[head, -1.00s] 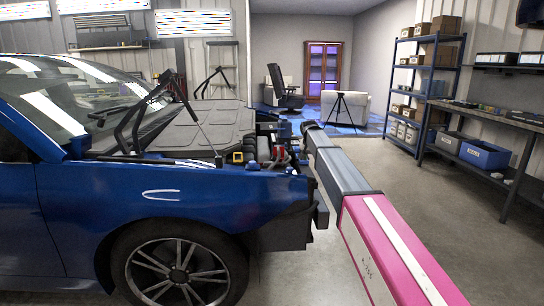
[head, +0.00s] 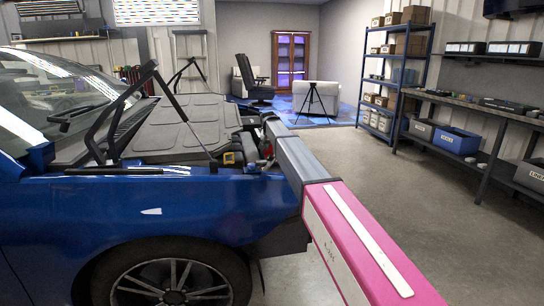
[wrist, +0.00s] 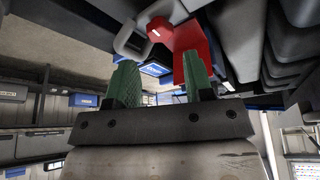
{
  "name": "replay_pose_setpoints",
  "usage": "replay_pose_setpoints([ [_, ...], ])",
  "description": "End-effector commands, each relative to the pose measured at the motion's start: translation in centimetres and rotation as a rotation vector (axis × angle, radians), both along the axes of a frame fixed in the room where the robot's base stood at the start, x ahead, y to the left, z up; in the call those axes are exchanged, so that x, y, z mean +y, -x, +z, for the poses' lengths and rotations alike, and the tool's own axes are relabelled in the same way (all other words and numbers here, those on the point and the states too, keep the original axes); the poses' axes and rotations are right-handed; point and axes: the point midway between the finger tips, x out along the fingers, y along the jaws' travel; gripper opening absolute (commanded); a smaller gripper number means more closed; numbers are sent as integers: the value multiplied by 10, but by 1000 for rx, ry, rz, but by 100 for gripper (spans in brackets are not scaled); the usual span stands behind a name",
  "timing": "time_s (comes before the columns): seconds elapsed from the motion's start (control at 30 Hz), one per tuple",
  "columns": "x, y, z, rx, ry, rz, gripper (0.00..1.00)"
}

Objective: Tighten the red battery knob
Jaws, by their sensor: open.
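The red battery knob (wrist: 160,30) shows at the top of the wrist view, beyond my fingertips and apart from them. A larger red part (wrist: 194,45) sits just right of it, partly behind my right-hand finger. My gripper (wrist: 161,78) has two green fingers, spread apart with nothing between them. In the head view my arm reaches to the front corner of the blue car (head: 150,220), by the open engine bay. There, my arm hides the gripper, and I cannot make out the knob clearly.
Dark engine parts (wrist: 280,50) crowd the right of the wrist view. A prop rod and hinge arms stand over the engine bay in the head view. A workbench (head: 480,108) with blue and grey bins stands at the right. The floor (head: 400,190) between is clear.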

Motion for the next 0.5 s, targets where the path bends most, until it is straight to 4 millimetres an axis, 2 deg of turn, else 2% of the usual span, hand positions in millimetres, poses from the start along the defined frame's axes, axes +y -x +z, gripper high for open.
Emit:
replay_pose_setpoints([
  [0.2,-2,-15,-35,1,0,0,47],
  [0.5,-4,-23,-56,0,0,0,47],
])
